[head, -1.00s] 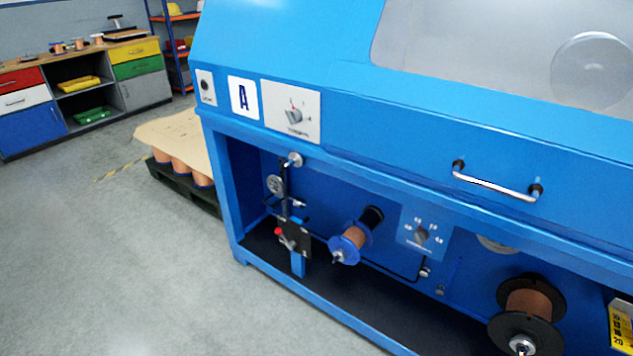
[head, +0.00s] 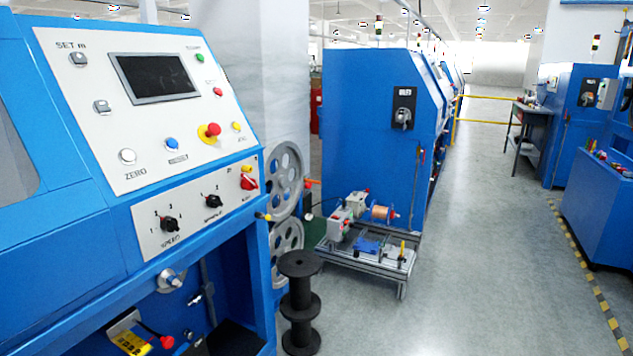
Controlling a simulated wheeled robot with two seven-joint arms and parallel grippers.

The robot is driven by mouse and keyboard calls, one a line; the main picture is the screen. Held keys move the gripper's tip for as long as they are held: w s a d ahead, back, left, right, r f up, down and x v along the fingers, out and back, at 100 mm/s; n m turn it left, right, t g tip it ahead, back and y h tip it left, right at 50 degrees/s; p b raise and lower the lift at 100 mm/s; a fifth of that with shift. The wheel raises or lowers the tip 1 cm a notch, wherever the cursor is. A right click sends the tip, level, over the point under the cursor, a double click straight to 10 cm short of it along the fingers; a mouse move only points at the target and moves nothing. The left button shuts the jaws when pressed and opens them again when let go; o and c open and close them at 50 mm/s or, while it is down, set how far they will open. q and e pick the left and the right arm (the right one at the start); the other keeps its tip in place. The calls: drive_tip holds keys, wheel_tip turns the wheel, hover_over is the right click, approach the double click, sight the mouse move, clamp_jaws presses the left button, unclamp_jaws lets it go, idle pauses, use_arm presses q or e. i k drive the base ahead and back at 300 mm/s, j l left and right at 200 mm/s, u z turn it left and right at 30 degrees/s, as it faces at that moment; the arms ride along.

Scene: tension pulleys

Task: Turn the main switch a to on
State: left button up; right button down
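A red rotary switch (head: 248,181) with a yellow part above it sits at the right end of the lower control strip on the blue machine (head: 75,240) at left. Its label is too small to read, and I cannot tell its setting. A grey rotary switch (head: 403,117) on a black plate is on the end face of the blue cabinet (head: 355,125) farther back. Its label is also unreadable. I cannot tell which one is main switch a. Neither of my grippers is in view.
A black spool stack (head: 300,300) and a low metal cart (head: 375,255) stand on the floor. The aisle (head: 480,260) at right is clear.

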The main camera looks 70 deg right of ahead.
sight(247, 183)
drive_tip(key=z, duration=1.9)
